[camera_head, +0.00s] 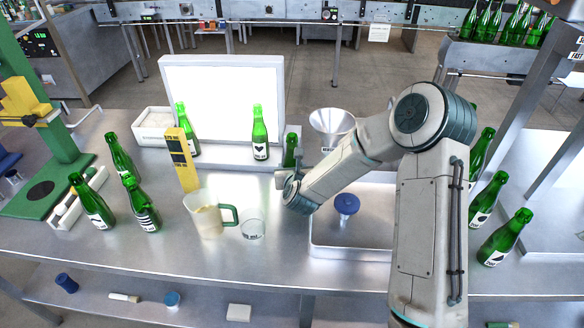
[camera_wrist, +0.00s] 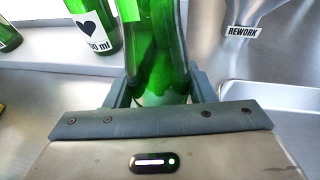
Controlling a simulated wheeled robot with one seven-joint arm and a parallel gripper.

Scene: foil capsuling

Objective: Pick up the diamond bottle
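A green bottle (camera_wrist: 160,50) stands between the two fingers of my gripper (camera_wrist: 160,92) in the wrist view. The fingers flank it closely on both sides; whether they press on it I cannot tell. Its label does not show, so I cannot read its symbol. In the head view this bottle (camera_head: 291,150) shows behind my gripper (camera_head: 283,177), at the right end of the white light panel. A heart-label bottle (camera_head: 260,140) stands to its left, also in the wrist view (camera_wrist: 95,28). The bottles (camera_head: 481,215) at the right have dark symbols too small to tell.
A metal funnel (camera_head: 332,122) and a steel tray (camera_head: 330,250) with a blue-topped item (camera_head: 346,204) lie close to my gripper. A pitcher (camera_head: 205,216), a glass cup (camera_head: 252,230) and a yellow post (camera_head: 183,160) stand left. More bottles (camera_head: 145,208) stand further left.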

